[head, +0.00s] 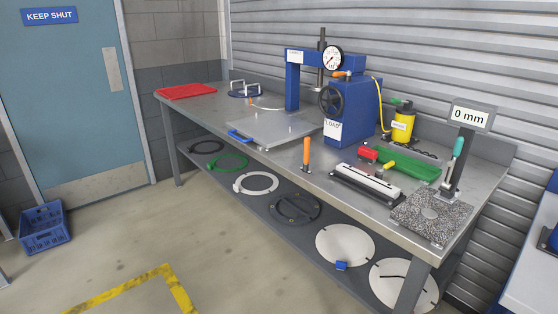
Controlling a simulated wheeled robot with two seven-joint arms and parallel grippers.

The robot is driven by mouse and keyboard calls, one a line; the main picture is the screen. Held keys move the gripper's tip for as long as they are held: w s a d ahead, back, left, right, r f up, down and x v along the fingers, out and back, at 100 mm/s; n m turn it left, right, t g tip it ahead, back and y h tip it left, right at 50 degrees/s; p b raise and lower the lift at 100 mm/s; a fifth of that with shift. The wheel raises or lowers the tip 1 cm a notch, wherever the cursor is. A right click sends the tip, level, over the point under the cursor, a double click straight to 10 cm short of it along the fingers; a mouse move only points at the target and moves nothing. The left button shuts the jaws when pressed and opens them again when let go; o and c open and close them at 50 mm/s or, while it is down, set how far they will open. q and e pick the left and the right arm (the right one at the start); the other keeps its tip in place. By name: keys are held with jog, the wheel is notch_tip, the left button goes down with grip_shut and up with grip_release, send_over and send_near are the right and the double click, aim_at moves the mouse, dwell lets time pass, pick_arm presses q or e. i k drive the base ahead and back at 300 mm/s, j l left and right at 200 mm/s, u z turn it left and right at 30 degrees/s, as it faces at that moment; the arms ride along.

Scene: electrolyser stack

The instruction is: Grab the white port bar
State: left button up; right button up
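A long white bar (369,180), which looks like the white port bar, lies in a dark, low base near the front edge of the workbench, right of centre. A small dark knob or fitting stands on its upper side. Its ends sit close to the base, and I cannot tell how it is held there. Neither of my grippers shows in the head view.
The grey workbench (215,105) carries a blue press (350,112), an orange-handled tool (307,152), a green tray (408,166) and a speckled grey block (431,215) near the bar. Discs and rings lie on the lower shelf. The floor in front is open.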

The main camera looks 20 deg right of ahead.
aim_at(393, 192)
jog(key=i+j, duration=0.15)
jog(key=i, duration=0.55)
jog(key=i+j+z, duration=0.1)
jog(key=i, duration=0.6)
jog(key=i+j+z, duration=0.1)
jog(key=i+z, duration=0.15)
jog(key=z, duration=0.2)
jog(key=i+j+z, duration=0.15)
jog(key=z, duration=0.35)
jog(key=i+j+z, duration=0.25)
jog(key=z, duration=0.2)
jog(key=i+j+z, duration=0.15)
jog(key=j+z, duration=0.3)
jog(key=l, duration=0.1)
